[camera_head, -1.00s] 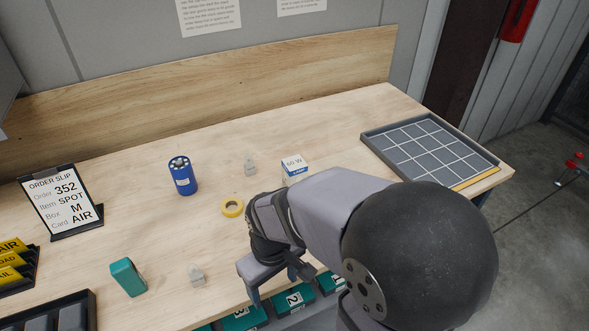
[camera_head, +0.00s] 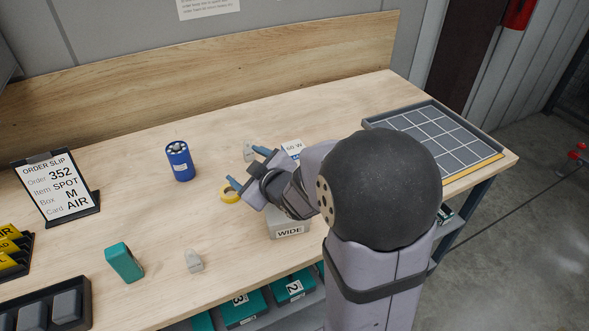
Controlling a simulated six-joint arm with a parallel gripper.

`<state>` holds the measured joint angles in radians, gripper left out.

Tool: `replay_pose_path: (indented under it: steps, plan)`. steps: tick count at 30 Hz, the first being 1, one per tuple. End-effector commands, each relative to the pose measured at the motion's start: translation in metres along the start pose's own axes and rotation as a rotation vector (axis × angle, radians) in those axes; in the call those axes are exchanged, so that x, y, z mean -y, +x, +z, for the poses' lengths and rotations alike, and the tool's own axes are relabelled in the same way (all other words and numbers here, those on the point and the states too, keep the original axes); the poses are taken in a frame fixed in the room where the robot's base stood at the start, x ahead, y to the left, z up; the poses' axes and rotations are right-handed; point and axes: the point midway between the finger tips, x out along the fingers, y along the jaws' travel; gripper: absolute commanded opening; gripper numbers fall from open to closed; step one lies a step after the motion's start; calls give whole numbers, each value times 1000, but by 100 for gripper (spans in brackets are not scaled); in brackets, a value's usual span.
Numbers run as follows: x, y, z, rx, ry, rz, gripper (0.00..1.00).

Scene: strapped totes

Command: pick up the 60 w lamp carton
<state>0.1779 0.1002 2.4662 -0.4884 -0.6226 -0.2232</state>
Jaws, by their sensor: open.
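The 60 W lamp carton (camera_head: 294,147) is a small white box with a blue band on the wooden table. It stands just behind my arm, which hides its lower part. My gripper (camera_head: 247,168) is open and empty, its two blue-tipped fingers pointing left. It is left of the carton and apart from it, near the yellow tape roll and a small grey piece.
A yellow tape roll (camera_head: 230,195), a blue cylinder (camera_head: 179,161) and a grey piece (camera_head: 249,149) are close by. A grey block marked WIDE (camera_head: 289,229) is under my arm. A gridded tray (camera_head: 377,124) lies at right. The back middle is clear.

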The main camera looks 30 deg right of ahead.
Motion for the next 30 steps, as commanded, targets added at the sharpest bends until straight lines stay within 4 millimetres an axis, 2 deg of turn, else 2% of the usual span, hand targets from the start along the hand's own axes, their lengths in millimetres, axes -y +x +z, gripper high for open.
replay_pose_path:
  steps: [1,5,11,12,15,18,21,25,30]
  plan:
    - [-2,3,0,-73,-4,14,67]
    - [-6,-4,-21,-270,-17,26,67]
    - [-4,-30,-46,-538,-15,15,67]
    - [-23,-26,-25,-503,56,43,67]
    - [-56,-21,23,-442,220,101,67]
    - [-81,-22,62,-408,350,152,67]
    - [-97,-24,90,-387,443,191,67]
    - [-107,-27,110,-375,511,219,67]
    - [-110,-28,114,-374,527,225,67]
